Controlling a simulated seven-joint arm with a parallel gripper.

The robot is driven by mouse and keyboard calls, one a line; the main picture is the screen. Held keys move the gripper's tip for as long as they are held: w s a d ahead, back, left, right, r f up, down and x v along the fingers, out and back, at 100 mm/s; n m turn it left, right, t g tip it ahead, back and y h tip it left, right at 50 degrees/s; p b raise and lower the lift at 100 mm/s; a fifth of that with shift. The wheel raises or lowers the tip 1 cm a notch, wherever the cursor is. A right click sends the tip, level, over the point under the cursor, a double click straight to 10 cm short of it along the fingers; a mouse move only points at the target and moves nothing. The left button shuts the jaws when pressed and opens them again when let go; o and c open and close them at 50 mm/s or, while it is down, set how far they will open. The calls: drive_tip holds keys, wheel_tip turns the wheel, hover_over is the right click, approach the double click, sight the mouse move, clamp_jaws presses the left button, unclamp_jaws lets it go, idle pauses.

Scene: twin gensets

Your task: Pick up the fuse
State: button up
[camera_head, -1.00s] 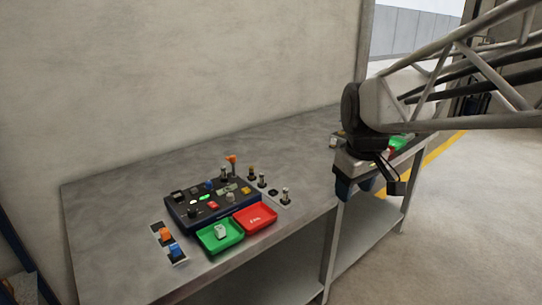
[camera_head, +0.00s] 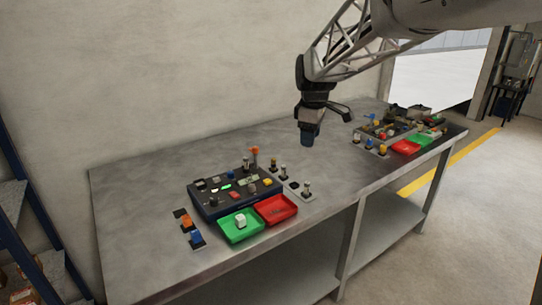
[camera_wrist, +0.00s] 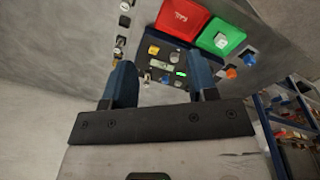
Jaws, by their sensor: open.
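My gripper (camera_head: 308,132) is open and empty, pointing down above the table between the two control panels. In the wrist view its two blue fingers (camera_wrist: 162,82) stand apart. I cannot tell for certain which thing is the fuse. Small metal cylinders with dark or brass ends stand right of the near panel, one at its front (camera_head: 307,188); some also show at the top left of the wrist view (camera_wrist: 122,22). A small white block (camera_head: 240,220) sits in the green tray (camera_head: 251,232); it also shows in the wrist view (camera_wrist: 221,41). All are apart from my gripper.
The near dark panel (camera_head: 212,208) has coloured buttons and an orange-topped lever (camera_head: 255,155). A red tray (camera_head: 277,208) adjoins the green one. Orange and blue pieces (camera_head: 196,238) sit at the left. A second panel group with trays (camera_head: 405,147) stands farther right. Bare table lies between.

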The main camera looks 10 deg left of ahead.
drive_tip(key=w+a+f+n, duration=0.4)
drive_tip(key=w+a+f, duration=0.1)
drive_tip(key=w+a, duration=0.55)
drive_tip(key=n+g, duration=0.1)
drive_tip(key=n, duration=0.5)
hover_over(246, 160)
drive_tip(key=w, duration=0.1)
wheel_tip(246, 160, down, 8)
drive_tip(key=shift+w+r, duration=0.1)
drive_tip(key=shift+f, duration=1.25)
drive_tip(key=shift+f, duration=0.1)
drive_tip(key=shift+a+f, duration=0.2)
drive_tip(key=shift+f, duration=2.35)
clamp_jaws()
